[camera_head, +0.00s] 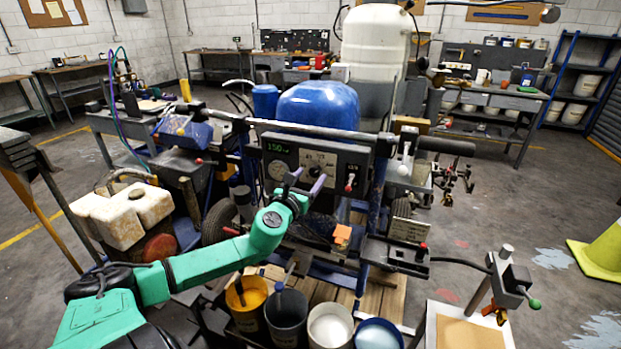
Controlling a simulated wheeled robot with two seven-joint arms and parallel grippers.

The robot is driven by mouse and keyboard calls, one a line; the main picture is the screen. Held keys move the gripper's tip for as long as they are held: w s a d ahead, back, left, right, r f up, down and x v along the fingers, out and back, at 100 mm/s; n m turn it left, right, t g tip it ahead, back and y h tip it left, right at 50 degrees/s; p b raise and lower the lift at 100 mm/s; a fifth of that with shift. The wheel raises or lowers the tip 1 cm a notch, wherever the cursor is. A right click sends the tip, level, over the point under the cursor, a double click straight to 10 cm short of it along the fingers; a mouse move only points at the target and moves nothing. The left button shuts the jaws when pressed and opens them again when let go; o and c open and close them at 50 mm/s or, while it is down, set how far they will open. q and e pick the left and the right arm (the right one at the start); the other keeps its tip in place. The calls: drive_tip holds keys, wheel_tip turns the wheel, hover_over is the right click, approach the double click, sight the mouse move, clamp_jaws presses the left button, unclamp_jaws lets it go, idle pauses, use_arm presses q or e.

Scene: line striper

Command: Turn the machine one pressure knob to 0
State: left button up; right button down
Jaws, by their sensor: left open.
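The line striper's grey control panel (343,166) faces me near the middle of the head view. It has a green-lit display (277,148) that appears to read 150, a round gauge (278,170), and a toggle switch (350,182) with a red base at right. Dial markings show along the panel's upper middle. The pressure knob is not clearly visible; my fingers cover the area below those markings. My left gripper (307,179), on the green arm, is open, its two purple-grey fingers in front of the panel's lower middle. I cannot tell whether they touch it. My right gripper does not show.
A black handlebar (430,145) runs above the panel, with a blue tank (318,104) behind. Open paint buckets (287,318) stand below my arm. A stained white jug (120,215) is at left. A yellow cone (600,255) stands right; the floor there is mostly open.

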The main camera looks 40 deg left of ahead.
use_arm(q)
drive_tip(key=shift+w, duration=0.45)
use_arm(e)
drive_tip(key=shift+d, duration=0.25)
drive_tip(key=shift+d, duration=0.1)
use_arm(q)
clamp_jaws()
